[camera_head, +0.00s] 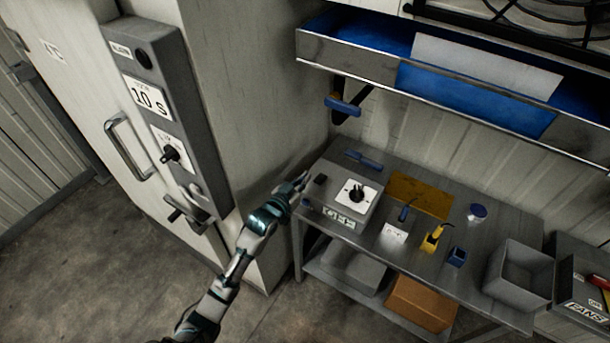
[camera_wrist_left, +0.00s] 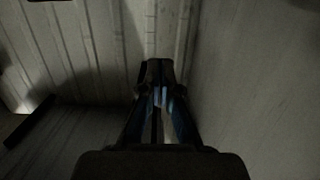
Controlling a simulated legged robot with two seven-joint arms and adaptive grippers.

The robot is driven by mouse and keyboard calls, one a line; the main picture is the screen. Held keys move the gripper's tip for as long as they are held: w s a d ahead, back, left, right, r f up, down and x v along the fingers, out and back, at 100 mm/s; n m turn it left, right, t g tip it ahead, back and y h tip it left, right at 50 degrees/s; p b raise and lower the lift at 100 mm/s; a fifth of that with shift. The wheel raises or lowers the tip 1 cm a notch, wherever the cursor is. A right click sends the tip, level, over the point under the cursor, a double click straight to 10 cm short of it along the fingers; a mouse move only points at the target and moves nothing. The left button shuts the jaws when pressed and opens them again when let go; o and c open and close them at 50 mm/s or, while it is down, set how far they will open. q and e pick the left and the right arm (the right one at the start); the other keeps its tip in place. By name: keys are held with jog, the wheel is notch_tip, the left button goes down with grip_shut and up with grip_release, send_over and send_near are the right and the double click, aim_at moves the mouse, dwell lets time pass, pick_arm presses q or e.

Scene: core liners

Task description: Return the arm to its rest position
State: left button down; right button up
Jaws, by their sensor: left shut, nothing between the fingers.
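My left arm (camera_head: 240,258) reaches up from the bottom of the head view. My left gripper (camera_head: 298,184) is at the left end of the workbench, close to the side of the tall pale cabinet. In the left wrist view the gripper's fingers (camera_wrist_left: 160,95) are together, with nothing between them, pointing toward a ribbed wall. My right gripper does not show in either view.
The tall cabinet (camera_head: 265,150) with a grey control panel (camera_head: 165,110) and handle stands left. The grey workbench (camera_head: 385,255) holds a dial box (camera_head: 356,197), small tools and a grey bin (camera_head: 518,275). A shelf with blue liners (camera_head: 470,100) hangs above. Floor at lower left is clear.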

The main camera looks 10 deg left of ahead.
pick_arm(q)
jog(key=s+a+f+n+g+y, duration=0.1)
jog(key=s+f+g+y, duration=0.15)
jog(key=s+f, duration=0.65)
jog(key=s+a+f+g+y, duration=0.1)
jog(key=s+f+g, duration=0.3)
jog(key=s+f, duration=0.45)
jog(key=s+a+f+n+g+y, duration=0.1)
jog(key=s+a+g, duration=0.2)
jog(key=s, duration=0.8)
jog(key=s+a+f+g+y, duration=0.1)
jog(key=s+a+f+g, duration=0.15)
jog(key=s, duration=0.95)
notch_tip(320, 180, down, 24)
jog(key=s+g, duration=0.1)
jog(key=s+a+f+g, duration=0.1)
jog(key=s+f, duration=1.2)
jog(key=f, duration=0.2)
jog(key=shift+s+a+f, duration=0.25)
jog(key=shift+s+a, duration=0.1)
